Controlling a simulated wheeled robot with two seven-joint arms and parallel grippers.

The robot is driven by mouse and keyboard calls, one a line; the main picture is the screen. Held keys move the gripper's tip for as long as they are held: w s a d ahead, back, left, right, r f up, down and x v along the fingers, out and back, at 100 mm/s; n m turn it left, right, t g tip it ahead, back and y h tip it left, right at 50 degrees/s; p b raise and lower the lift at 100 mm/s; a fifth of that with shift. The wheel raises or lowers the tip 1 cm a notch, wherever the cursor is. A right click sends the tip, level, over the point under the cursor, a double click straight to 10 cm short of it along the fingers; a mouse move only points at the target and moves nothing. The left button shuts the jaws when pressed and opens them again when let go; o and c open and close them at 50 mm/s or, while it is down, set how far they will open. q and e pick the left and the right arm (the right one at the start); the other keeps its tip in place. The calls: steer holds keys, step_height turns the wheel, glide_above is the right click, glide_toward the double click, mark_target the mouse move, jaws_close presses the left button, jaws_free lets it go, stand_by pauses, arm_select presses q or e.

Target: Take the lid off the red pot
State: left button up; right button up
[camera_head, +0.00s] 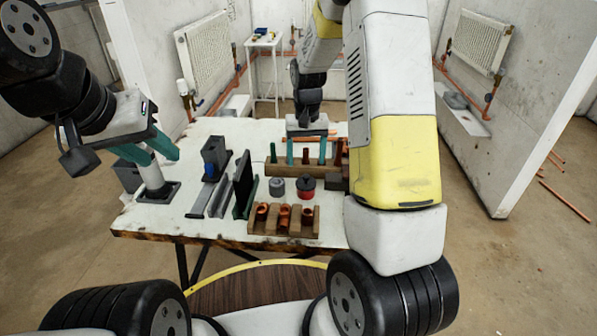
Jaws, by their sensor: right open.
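The red pot (306,191) stands on the table right of the middle, with a dark grey lid (306,179) on top. A grey pot (277,186) stands just left of it. My right gripper (311,134) is open, low over the table's back part, beyond the red pot.
A wooden rack (283,221) with copper fittings stands in front of the pots, and a rack of upright teal and red pieces (290,166) behind them. Dark upright plates (243,182) stand to the left. My right arm hides the table's right side.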

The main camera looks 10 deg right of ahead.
mark_target(306, 175)
step_height(306, 175, down, 8)
steer(key=shift+d+r, duration=0.1)
steer(key=shift+r, duration=0.05)
steer(key=c, duration=1.1)
steer(key=shift+r, duration=0.1)
